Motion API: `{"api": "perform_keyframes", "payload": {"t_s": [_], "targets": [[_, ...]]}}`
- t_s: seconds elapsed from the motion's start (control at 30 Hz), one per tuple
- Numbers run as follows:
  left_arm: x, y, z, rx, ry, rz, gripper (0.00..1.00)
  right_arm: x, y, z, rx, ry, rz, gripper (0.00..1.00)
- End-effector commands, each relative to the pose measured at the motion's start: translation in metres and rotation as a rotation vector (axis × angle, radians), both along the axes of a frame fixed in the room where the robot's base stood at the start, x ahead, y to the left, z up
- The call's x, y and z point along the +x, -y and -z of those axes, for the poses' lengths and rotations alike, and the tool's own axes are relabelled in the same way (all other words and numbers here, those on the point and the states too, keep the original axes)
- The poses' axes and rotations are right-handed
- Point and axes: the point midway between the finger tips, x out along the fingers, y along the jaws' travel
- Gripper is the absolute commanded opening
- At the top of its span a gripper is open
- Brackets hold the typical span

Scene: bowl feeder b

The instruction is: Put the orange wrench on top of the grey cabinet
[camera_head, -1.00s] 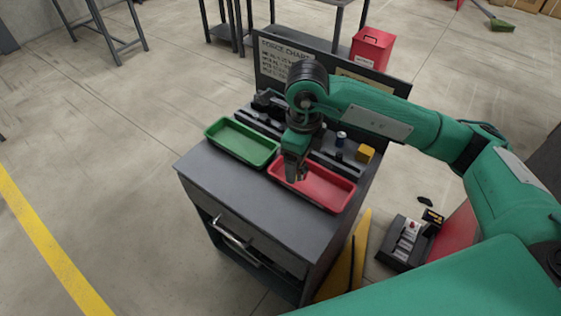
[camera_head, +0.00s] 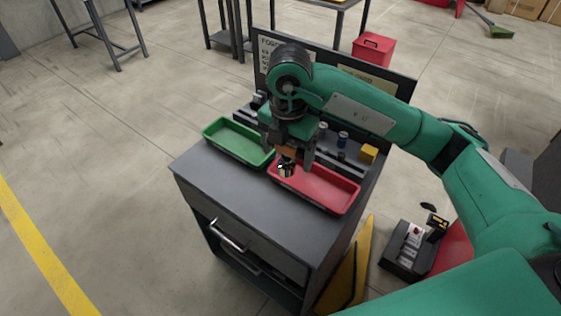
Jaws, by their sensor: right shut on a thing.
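The grey cabinet (camera_head: 245,190) stands in the middle with its flat top partly bare. My right gripper (camera_head: 289,160) is over the left end of the red tray on the cabinet top. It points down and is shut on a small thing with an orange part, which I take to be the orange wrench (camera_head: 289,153). A dark, shiny end hangs just below the orange part. The fingers hide much of it, and I cannot tell its whole shape. My left gripper is not in view.
A green tray (camera_head: 237,142) and a red tray (camera_head: 325,190) sit on the cabinet top. Small cylinders, a yellow block (camera_head: 368,153) and a chart board (camera_head: 390,83) are behind them. The front left of the top is clear. A yellow panel (camera_head: 352,262) leans at the right side.

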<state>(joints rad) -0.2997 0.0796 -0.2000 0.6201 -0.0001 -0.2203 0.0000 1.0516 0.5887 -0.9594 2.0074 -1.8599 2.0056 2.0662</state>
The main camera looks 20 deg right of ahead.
Motion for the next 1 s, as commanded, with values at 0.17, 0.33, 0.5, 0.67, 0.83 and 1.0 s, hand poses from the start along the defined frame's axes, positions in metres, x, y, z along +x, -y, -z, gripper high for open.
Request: {"api": "perform_keyframes", "payload": {"t_s": [0.17, 0.33, 0.5, 0.67, 0.83, 1.0], "targets": [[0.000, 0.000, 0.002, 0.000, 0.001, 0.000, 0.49, 0.000, -0.001, 0.006, 0.001, -0.002, 0.062, 0.45], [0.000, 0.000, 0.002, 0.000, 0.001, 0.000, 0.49, -0.001, -0.001, 0.033, 0.000, -0.006, 0.065, 0.45], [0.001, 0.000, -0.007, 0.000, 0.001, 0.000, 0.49, -0.001, 0.000, 0.077, -0.003, -0.006, 0.067, 0.45], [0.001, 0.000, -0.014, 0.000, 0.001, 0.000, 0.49, -0.001, 0.000, 0.119, -0.003, -0.006, 0.064, 0.45], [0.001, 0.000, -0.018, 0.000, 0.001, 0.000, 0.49, 0.000, -0.001, 0.148, -0.001, -0.003, 0.063, 0.45], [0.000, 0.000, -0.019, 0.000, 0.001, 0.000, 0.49, 0.000, -0.001, 0.159, 0.000, 0.000, 0.064, 0.45]]}}
